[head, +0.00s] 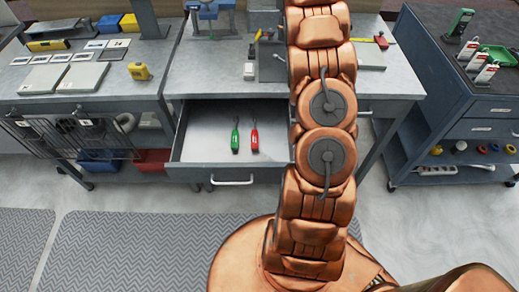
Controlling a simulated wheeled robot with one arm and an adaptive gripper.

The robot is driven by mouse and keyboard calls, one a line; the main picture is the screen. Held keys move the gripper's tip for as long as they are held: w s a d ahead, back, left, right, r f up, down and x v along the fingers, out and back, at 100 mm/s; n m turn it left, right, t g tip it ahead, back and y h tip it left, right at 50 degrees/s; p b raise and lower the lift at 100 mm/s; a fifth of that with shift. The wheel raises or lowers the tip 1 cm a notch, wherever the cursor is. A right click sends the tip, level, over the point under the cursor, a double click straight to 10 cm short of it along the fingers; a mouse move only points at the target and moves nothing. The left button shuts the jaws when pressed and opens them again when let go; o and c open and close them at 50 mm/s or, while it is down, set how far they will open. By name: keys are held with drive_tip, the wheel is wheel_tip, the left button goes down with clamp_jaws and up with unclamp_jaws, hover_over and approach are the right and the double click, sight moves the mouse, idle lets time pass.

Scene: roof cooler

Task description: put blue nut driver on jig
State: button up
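A drawer (190,147) under the middle workbench stands open. A green-handled tool (235,137) and a red-handled tool (254,138) lie side by side in it, looking like drivers. I see no blue one in the drawer's visible part; my copper arm covers its right side. A blue and grey fixture (208,9) stands at the bench's back edge, cut by the top of the picture; I cannot tell whether it is the jig or holds a blue tool. My arm rises over the bench and leaves the picture at the top, so my gripper is out of view.
The middle workbench (190,85) carries small items, among them a white block (249,71). A left bench holds grey plates and a yellow tape measure (138,71). A dark cart (440,125) stands at the right. The open drawer juts out over clear floor.

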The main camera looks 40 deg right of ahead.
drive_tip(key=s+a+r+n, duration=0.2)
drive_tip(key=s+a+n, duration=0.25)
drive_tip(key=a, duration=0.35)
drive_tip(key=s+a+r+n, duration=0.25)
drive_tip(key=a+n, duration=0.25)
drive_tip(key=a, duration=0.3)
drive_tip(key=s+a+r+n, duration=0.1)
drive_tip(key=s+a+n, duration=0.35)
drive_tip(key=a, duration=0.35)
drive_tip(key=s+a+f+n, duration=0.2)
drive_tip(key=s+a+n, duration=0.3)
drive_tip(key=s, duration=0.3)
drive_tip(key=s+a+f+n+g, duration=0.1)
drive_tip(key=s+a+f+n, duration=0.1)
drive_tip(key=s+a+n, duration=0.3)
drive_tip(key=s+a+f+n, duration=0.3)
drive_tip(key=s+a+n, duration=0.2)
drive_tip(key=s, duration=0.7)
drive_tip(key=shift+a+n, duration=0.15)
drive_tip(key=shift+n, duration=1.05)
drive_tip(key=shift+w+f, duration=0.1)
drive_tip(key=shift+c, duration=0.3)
